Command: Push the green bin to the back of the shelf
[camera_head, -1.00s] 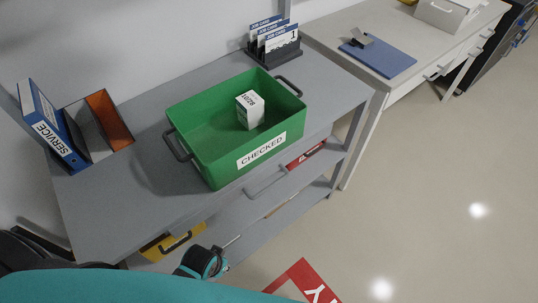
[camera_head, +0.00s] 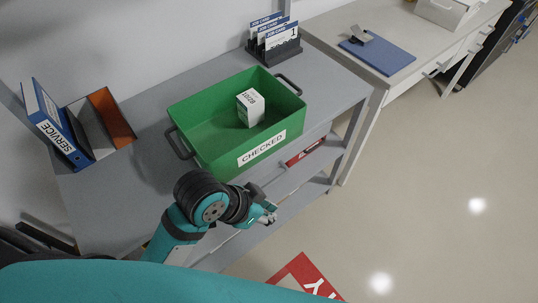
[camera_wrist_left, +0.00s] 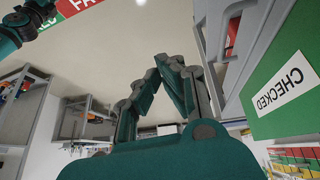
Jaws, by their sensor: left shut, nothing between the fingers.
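The green bin (camera_head: 207,137) stands on the top of the grey shelf unit (camera_head: 104,205), its CHECKED label facing the front edge. A small white box (camera_head: 250,108) stands inside it. A strip of bare top lies between the bin and the wall. My left gripper (camera_head: 270,212) is shut and empty, in front of the shelf and below the bin's front wall.
A blue SERVICE binder (camera_head: 52,130) and a grey-orange file holder (camera_head: 105,122) stand left of the bin. A job-card rack (camera_head: 275,45) stands behind it at the right. A pale desk (camera_head: 400,40) with a blue clipboard (camera_head: 378,54) adjoins on the right. Floor in front is open.

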